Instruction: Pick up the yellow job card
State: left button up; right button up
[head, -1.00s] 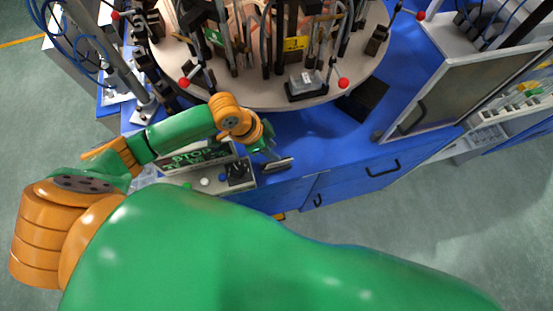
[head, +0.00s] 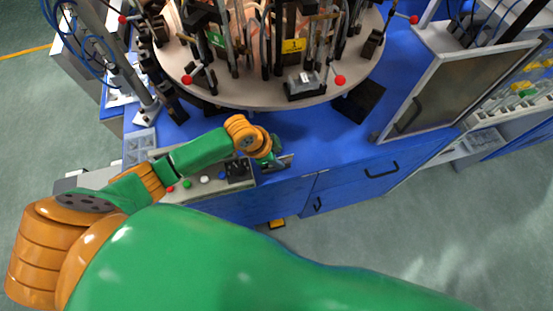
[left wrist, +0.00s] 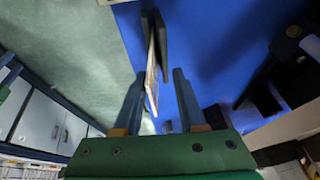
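In the left wrist view, a thin pale tan card (left wrist: 152,82) stands nearly edge-on against a dark slab-like holder (left wrist: 163,45), so its yellow face cannot be made out. My left gripper (left wrist: 158,95) is open, with one finger on each side of the card's near end. A gap shows on both sides, so it is not gripping. In the head view, my left gripper (head: 274,155) is at the blue bench's front edge, beside the dark holder (head: 282,163). My wrist hides most of the card there. My right gripper is not in view.
A round turntable (head: 245,92) with fixtures and red-knobbed levers stands behind the gripper. A control panel with coloured buttons (head: 205,181) lies left of it. The blue bench top (head: 315,137) is clear to the right. A framed door (head: 440,90) stands at the right.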

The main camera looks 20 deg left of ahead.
pick_arm(q)
jog(key=shift+s+d+r, duration=0.1)
jog(key=shift+s+r, duration=0.1)
jog(key=shift+s, duration=0.1)
jog(key=c, duration=0.6)
jog(key=shift+s+r, duration=0.1)
jog(key=shift+s, duration=0.1)
grip_shut()
jog(key=shift+w, duration=0.1)
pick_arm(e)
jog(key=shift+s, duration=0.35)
pick_arm(q)
jog(key=shift+w, duration=0.1)
jog(key=shift+r, duration=0.2)
jog(key=r, duration=0.6)
jog(key=shift+s+d+r, duration=0.1)
jog(key=shift+s+d, duration=0.05)
jog(key=shift+s, duration=0.2)
jog(key=s+a+b, duration=0.3)
jog(key=s+a, duration=0.5)
jog(key=s, duration=0.3)
jog(key=shift+a, duration=0.35)
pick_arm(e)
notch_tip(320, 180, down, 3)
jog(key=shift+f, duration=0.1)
